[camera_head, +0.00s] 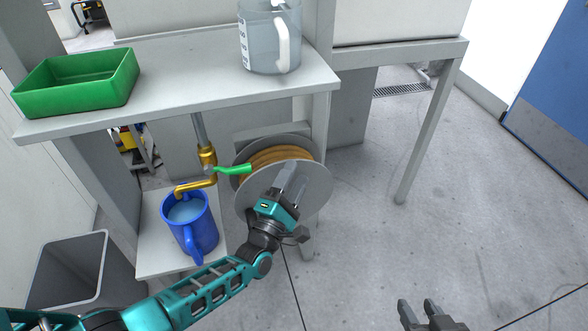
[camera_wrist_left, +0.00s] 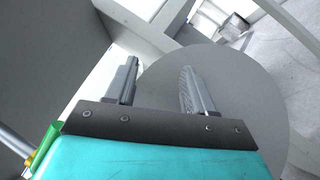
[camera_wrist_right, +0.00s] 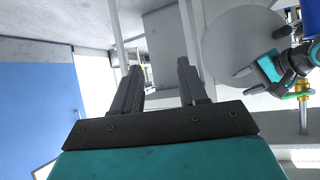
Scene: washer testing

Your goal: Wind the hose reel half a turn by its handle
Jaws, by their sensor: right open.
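The hose reel (camera_head: 318,190), with a pale grey disc and an orange hose (camera_head: 268,156) wound behind it, is mounted under the workbench in the head view. My left gripper (camera_head: 296,174) is in front of the disc, its fingers apart. In the left wrist view, the open jaws (camera_wrist_left: 159,65) face the disc (camera_wrist_left: 235,100) with nothing seen between them. A grey piece (camera_wrist_left: 237,22) shows past the disc's upper edge; I cannot tell whether it is the handle. My right gripper (camera_head: 417,304) is open and empty, low at the right and away from the reel.
A gold tap with a green lever (camera_head: 234,169) stands close left of the reel, above a blue jug (camera_head: 200,226) of water. A green tray (camera_head: 80,82) and a clear jug (camera_head: 262,45) stand on the workbench (camera_head: 180,82). A grey bin (camera_head: 80,270) is at left. Right floor is clear.

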